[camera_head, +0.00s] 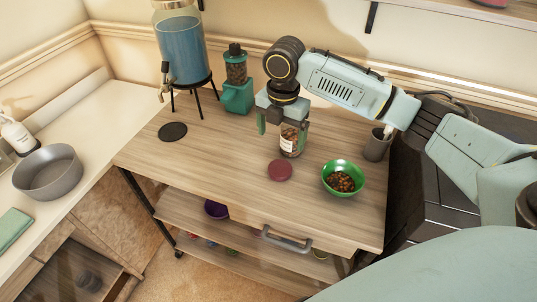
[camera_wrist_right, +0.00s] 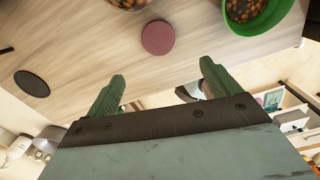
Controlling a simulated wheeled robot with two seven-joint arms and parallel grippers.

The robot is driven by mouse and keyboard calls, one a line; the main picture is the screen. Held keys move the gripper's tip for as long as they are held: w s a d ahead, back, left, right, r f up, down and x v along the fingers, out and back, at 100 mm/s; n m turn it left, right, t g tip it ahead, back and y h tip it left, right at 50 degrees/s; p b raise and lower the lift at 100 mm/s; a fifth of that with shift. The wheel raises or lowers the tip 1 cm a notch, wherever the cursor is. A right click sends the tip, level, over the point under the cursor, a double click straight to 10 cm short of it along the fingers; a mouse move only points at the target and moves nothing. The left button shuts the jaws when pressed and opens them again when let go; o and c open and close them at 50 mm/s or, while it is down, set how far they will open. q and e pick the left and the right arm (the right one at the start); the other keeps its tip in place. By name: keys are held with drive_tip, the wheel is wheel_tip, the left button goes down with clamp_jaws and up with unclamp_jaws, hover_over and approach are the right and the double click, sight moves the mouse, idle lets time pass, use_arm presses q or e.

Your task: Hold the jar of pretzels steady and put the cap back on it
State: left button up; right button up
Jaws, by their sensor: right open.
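The jar of pretzels (camera_head: 290,143) is a clear jar with a pale label, standing on the wooden cart top. Its upper part is partly hidden by my right gripper (camera_head: 281,126). The jar's edge also shows at the top of the right wrist view (camera_wrist_right: 130,3). The dark red round cap (camera_head: 280,170) lies flat on the wood in front of the jar; it also shows in the wrist view (camera_wrist_right: 158,37). My right gripper is open and empty in the wrist view (camera_wrist_right: 160,80), its green fingers apart from jar and cap. My left gripper is not in view.
A green bowl of brown food (camera_head: 342,178) stands right of the cap. A grey cup (camera_head: 377,144), a teal feeder (camera_head: 237,85), a blue drink dispenser (camera_head: 182,48) and a black disc (camera_head: 172,131) are also on the cart. The wood left of the cap is clear.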

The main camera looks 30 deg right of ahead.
drive_tip(key=b, duration=0.1)
hover_over(280, 169)
wheel_tip(280, 169, down, 6)
drive_tip(key=shift+s+f, duration=0.1)
drive_tip(key=shift+f, duration=0.65)
drive_tip(key=shift+f+b, duration=0.3)
drive_tip(key=shift+b, duration=0.05)
wheel_tip(280, 169, down, 5)
drive_tip(key=shift+r+b, duration=0.2)
drive_tip(key=shift+b, duration=0.3)
drive_tip(key=c, duration=0.9)
drive_tip(key=shift+c, duration=0.7)
drive_tip(key=shift+r, duration=0.3)
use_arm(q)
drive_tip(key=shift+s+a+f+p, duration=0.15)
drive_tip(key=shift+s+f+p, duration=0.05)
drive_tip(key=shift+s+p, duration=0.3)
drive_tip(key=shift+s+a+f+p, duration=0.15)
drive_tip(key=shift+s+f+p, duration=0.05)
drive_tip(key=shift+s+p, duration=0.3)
use_arm(e)
wheel_tip(280, 169, up, 10)
drive_tip(key=shift+f, duration=0.25)
